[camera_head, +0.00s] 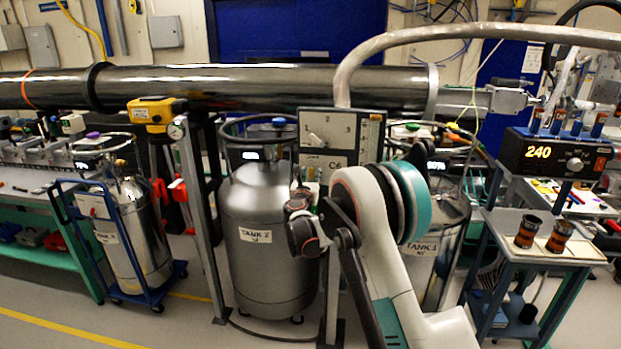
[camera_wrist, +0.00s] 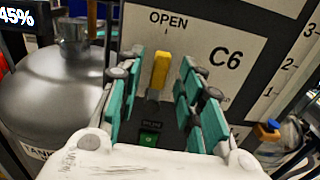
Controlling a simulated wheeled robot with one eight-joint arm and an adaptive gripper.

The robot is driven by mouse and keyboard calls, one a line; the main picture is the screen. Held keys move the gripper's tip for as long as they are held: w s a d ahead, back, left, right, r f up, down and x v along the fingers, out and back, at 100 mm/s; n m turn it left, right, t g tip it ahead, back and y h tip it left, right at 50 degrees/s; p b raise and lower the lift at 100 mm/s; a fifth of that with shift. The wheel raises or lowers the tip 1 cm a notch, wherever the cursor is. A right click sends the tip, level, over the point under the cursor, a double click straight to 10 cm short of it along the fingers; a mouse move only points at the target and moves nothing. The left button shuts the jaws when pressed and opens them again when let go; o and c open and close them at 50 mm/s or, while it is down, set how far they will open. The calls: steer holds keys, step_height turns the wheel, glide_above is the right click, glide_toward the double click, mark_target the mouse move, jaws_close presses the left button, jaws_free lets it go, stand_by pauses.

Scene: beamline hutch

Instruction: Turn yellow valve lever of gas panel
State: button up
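The gas panel (camera_wrist: 285,45) is a pale board marked C6, with a dark lower part, in the wrist view; it also stands near the middle of the head view (camera_head: 340,132). Its yellow valve lever (camera_wrist: 160,70) points upright below the word OPEN. My gripper (camera_wrist: 161,76) is open, with one teal finger to the left of the lever and one to the right. Gaps show on both sides, so the fingers do not appear to grip it. In the head view my arm hides the lever and most of the panel's lower part.
A small green-lit label (camera_wrist: 150,139) sits below the lever. A steel tank (camera_head: 262,235) stands left of the panel, and another tank (camera_head: 448,225) stands behind my arm. A thick grey hose (camera_head: 440,32) arches over the panel. A cart (camera_head: 540,248) stands at right.

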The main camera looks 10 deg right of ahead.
steer(key=v, duration=1.2)
steer(key=s+d+r+m+g, duration=0.3)
steer(key=s+d+r+m, duration=0.25)
steer(key=s+m, duration=0.4)
steer(key=s+d+r+m+g, duration=0.35)
steer(key=s+d+m, duration=0.4)
steer(key=s, duration=0.35)
steer(key=s+a+f+m+g+y, duration=0.2)
steer(key=s+m, duration=0.5)
steer(key=s, duration=0.7)
steer(key=s+a+f+m+g+y, duration=0.1)
steer(key=s+a+f+m+y, duration=0.1)
steer(key=s+m, duration=0.6)
steer(key=s+f+y, duration=0.1)
steer(key=s+f, duration=0.1)
steer(key=s, duration=0.5)
steer(key=shift+a+g+y, duration=0.3)
steer(key=shift+a+g, duration=0.05)
steer(key=shift+s, duration=0.15)
